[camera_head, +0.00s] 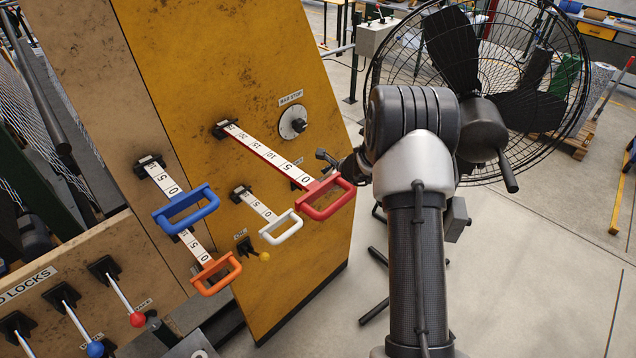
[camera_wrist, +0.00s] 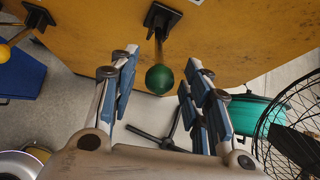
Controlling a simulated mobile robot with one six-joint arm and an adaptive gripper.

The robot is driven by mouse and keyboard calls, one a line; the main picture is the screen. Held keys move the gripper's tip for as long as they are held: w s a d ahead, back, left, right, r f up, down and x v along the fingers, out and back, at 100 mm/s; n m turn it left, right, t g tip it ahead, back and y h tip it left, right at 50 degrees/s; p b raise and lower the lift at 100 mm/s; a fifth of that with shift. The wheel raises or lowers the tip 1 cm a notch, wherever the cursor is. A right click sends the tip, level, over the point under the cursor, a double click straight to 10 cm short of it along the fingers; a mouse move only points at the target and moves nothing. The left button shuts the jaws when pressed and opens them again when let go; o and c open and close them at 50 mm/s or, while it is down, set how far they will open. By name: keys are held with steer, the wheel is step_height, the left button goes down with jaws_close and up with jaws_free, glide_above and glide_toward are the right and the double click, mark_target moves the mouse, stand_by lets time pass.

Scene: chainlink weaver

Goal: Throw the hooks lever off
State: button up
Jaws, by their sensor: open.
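A lever with a round green knob (camera_wrist: 160,80) hangs from a black bracket on the yellow panel in the wrist view. No readable name shows beside it, so I cannot tell for sure that it is the hooks lever. My gripper (camera_wrist: 158,70) is open, with one blue-padded finger on each side of the knob and visible gaps to both. In the head view my gripper (camera_head: 335,160) is beside the panel's right edge, just above the red handle. The green knob cannot be made out there.
A yellow-knobbed lever (camera_head: 264,257) sits below. A caged fan (camera_head: 480,90) stands right, close behind my arm. Floor at lower right is clear.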

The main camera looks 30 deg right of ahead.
steer(key=a+v, duration=0.1)
steer(key=v, duration=0.6)
steer(key=shift+d, duration=0.45)
steer(key=shift+r, duration=0.1)
